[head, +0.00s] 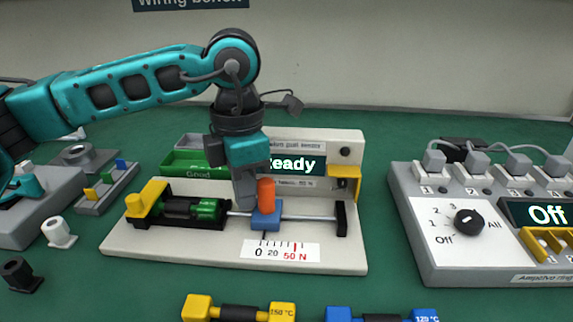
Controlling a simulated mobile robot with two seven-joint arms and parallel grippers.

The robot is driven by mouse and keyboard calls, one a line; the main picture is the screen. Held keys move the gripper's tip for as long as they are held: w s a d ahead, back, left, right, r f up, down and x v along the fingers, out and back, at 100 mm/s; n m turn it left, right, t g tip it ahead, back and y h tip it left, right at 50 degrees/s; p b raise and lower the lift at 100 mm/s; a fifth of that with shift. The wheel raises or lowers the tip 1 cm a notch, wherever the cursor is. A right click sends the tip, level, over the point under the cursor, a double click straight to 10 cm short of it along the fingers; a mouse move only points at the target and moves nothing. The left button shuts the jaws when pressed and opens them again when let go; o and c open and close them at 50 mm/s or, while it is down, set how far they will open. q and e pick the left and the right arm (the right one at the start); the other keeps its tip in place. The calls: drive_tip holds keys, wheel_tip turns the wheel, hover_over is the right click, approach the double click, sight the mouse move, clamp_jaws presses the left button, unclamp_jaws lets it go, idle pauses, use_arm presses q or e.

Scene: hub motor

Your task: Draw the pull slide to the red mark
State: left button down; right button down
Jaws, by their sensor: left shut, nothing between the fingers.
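The pull tester (130,241) stands on the green bench, with a display reading "Ready" (294,164). Its blue slide (266,215) with an upright orange peg (266,194) sits on a metal rod (310,217). The slide is above the left part of a scale (281,252) marked 0, 20 and a red 50 N; the red mark (295,247) lies to its right. A green and black part (193,208) lies left of the slide. My left gripper (245,203) points down, shut and empty, just left of the orange peg; whether it touches is unclear. My right gripper is out of view.
A grey box (430,255) with a dial and an "Off" display stands at right. A green "Good" tray (185,164) is behind the tester. Yellow (197,307) and blue (338,313) handled parts lie in front. White (58,232) and black (18,273) fittings stand at left.

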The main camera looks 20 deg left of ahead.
sight(266, 181)
use_arm(q)
drive_tip(key=shift+w+d, duration=0.2)
drive_tip(key=shift+d, duration=0.55)
drive_tip(key=shift+w+d, duration=0.2)
drive_tip(key=shift+d, duration=0.6)
drive_tip(key=shift+w+d, duration=0.2)
drive_tip(key=shift+d, duration=0.55)
drive_tip(key=shift+a, duration=0.2)
drive_tip(key=shift+s+a, duration=0.2)
drive_tip(key=shift+a, duration=0.35)
drive_tip(key=shift+r+p, duration=2.65)
drive_tip(key=shift+r, duration=1.4)
drive_tip(key=shift+f, duration=0.1)
